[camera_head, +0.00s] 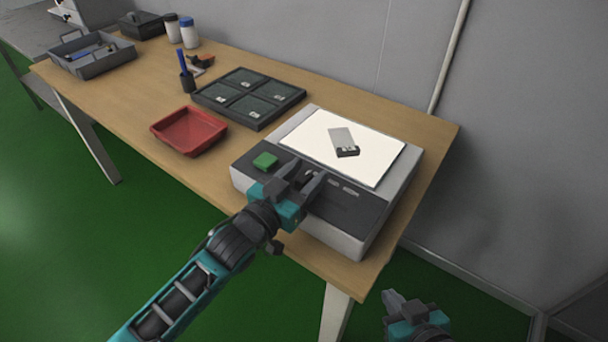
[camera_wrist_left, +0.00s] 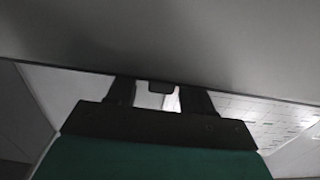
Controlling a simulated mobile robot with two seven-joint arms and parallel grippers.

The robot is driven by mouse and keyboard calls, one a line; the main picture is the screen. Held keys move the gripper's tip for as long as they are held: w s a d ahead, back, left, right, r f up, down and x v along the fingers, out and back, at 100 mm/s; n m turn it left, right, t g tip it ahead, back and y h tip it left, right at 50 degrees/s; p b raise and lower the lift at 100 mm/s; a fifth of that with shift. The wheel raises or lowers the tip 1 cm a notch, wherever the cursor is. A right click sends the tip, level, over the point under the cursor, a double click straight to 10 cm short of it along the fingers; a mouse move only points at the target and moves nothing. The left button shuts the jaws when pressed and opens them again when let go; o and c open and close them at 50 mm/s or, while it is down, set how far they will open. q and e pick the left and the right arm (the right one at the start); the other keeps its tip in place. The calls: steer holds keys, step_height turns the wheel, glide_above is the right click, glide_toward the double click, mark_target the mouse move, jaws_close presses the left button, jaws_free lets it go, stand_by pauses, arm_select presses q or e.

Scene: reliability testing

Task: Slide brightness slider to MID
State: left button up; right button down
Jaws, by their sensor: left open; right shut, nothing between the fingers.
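The brightness slider sits on the dark front panel (camera_head: 345,205) of a white-topped light box (camera_head: 345,239); it is largely hidden by my left gripper, and its setting cannot be read. Small pale marks line the panel right of the gripper. My left gripper (camera_head: 309,173) is open, its fingers over the panel's middle. In the left wrist view its two fingers (camera_wrist_left: 159,98) stand apart, with a small dark block (camera_wrist_left: 160,87) between them, possibly the slider knob; contact cannot be told. My right gripper (camera_head: 393,300) is shut and empty, off the table at lower right.
A green button (camera_head: 265,160) is left of the left gripper. A small card-like part (camera_head: 342,138) lies on the lit white plate (camera_head: 375,165). A red tray (camera_head: 170,145), a dark four-compartment tray (camera_head: 258,123) and a grey toolbox (camera_head: 105,67) stand further left on the table.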

arm_select(q)
steer(key=shift+c, duration=0.5)
jaws_close()
